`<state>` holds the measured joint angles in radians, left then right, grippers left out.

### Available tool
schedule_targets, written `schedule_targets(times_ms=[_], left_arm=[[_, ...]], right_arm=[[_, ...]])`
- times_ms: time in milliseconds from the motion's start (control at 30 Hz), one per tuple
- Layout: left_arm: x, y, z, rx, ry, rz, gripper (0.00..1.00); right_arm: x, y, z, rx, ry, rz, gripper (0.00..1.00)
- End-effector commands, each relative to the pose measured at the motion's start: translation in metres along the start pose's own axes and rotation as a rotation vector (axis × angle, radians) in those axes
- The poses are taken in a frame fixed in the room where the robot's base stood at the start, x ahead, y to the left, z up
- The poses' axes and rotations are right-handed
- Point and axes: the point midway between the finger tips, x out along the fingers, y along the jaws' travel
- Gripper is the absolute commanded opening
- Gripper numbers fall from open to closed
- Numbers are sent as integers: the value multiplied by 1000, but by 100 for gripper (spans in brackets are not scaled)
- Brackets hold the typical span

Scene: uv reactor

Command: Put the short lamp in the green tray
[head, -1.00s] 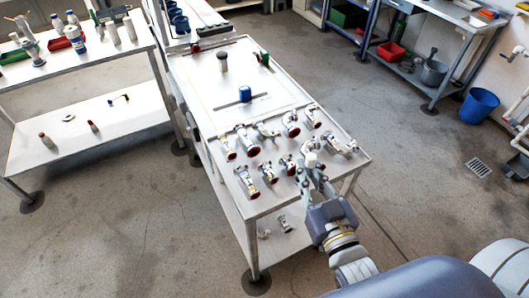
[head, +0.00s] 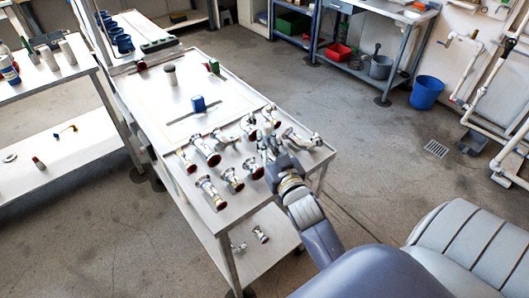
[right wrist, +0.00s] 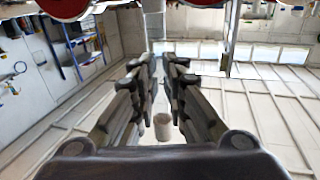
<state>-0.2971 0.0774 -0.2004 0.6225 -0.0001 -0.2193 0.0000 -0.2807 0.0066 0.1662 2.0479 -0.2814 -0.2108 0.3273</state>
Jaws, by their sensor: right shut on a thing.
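My right gripper (head: 266,148) is at the right part of the steel table, among the metal fittings. In the right wrist view its fingers (right wrist: 163,80) are shut on a thin pale tube with a whitish round end (right wrist: 162,126), which looks like the short lamp. In the head view the lamp is hardly visible between the fingers. A green bin (head: 292,23) sits on a low shelf at the back; I cannot tell if it is the green tray. My left gripper is not in view.
Several metal fittings with red ends (head: 206,151) crowd the near half of the steel table (head: 170,107). A blue-capped item (head: 198,104) and a grey-topped post (head: 170,76) stand farther back. A blue bucket (head: 426,92) is at right.

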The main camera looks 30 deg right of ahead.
Motion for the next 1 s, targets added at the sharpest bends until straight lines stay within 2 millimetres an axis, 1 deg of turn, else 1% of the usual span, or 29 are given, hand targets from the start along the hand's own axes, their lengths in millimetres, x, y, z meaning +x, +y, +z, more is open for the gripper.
schedule_targets(times_ms=[100, 233, 633, 667, 700, 733, 767, 1000], left_arm=[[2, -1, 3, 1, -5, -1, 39], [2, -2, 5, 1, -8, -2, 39], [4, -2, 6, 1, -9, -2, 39], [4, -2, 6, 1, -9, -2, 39], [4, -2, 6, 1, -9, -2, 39], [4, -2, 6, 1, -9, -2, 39], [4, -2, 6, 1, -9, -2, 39], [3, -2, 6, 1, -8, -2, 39]], right_arm=[[-1, 0, 19, 1, -6, 1, 0], [-1, 0, 34, 0, -3, 1, 0], [-1, 0, 40, 0, -1, -1, 0], [-1, 0, 39, 0, -1, -1, 16], [-1, 0, 39, 0, -1, -1, 25], [-1, 0, 39, 0, -1, -1, 32], [-1, 0, 39, 0, -1, -1, 33], [-1, 0, 39, 0, -1, -1, 33]])
